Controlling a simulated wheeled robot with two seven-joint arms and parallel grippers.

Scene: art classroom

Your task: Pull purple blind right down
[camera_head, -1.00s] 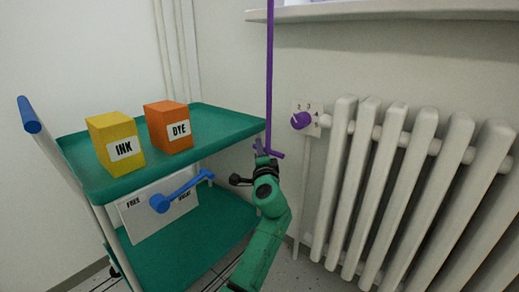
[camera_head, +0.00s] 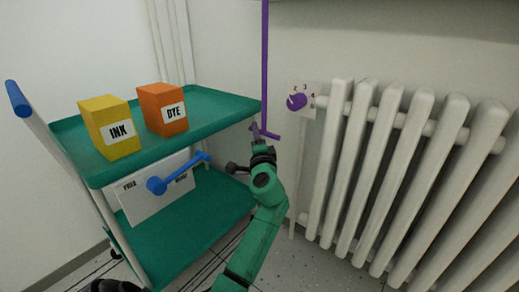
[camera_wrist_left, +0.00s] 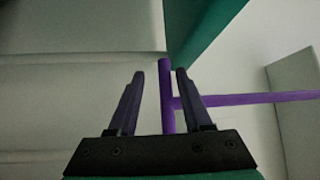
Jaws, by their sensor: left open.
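The purple blind pull is a long thin cord or rod (camera_head: 265,60) with a short purple crossbar (camera_head: 271,135) at its lower end. It hangs near the cart's right edge. My left gripper (camera_head: 258,132) is at the crossbar, its fingers pointing up. In the left wrist view, the open left gripper (camera_wrist_left: 160,73) has the crossbar (camera_wrist_left: 167,90) between its fingers, closer to the right finger. The cord (camera_wrist_left: 255,99) runs off to the right there, passing by the right finger. Whether a finger touches the bar cannot be told. My right gripper is not clearly in view.
A green cart (camera_head: 205,120) at left carries a yellow INK box (camera_head: 108,128) and an orange DYE box (camera_head: 161,109). A blue lever (camera_head: 178,178) sits on a white panel below. A white radiator (camera_head: 380,180) and purple dial (camera_head: 297,101) are at right.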

